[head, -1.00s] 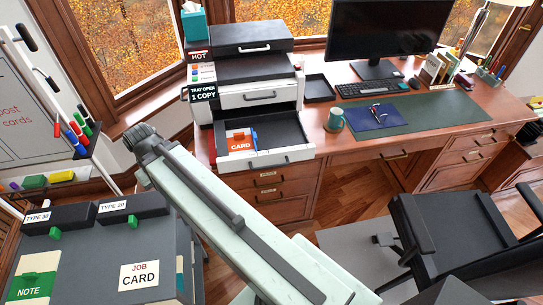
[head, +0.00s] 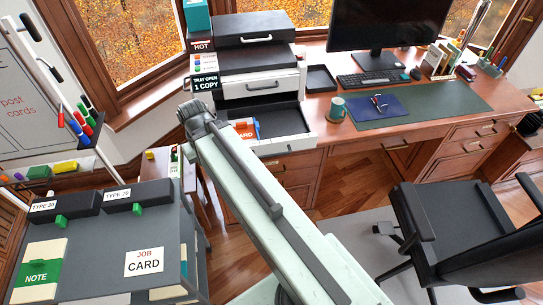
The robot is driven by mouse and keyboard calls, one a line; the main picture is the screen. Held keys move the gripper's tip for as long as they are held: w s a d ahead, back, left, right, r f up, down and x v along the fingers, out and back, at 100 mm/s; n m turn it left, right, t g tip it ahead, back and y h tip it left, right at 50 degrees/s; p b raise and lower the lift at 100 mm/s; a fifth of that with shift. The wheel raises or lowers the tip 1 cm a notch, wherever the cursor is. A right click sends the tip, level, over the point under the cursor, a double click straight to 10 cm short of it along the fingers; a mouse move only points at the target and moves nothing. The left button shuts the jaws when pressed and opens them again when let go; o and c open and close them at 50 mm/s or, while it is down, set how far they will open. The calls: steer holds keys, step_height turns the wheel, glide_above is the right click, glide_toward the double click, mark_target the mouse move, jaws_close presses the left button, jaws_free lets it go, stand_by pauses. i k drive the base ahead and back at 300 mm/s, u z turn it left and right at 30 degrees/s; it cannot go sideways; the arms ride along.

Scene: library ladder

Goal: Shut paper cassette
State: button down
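The paper cassette (head: 285,146) is the pulled-out lower tray of the printer (head: 262,62) on the desk. Its white front stands out toward me, and its dark inside shows. A white and orange card pack (head: 244,128) and a small blue item lie in its left part. My pale green arm crosses the picture from the lower right and covers the cassette's left front corner. The arm's dark end joint is just left of the cassette; I cannot tell whether it touches. My gripper's fingers do not show.
A closed white drawer (head: 262,85) is above the cassette. A green mug (head: 336,110) stands to its right. A grey cabinet (head: 100,245) is at lower left, a black chair (head: 445,215) at right.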

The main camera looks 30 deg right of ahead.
mark_target(284, 127)
steer(key=z, duration=0.6)
steer(key=k, duration=0.95)
steer(key=u, duration=0.65)
steer(key=i, duration=1.05)
steer(key=z, duration=0.05)
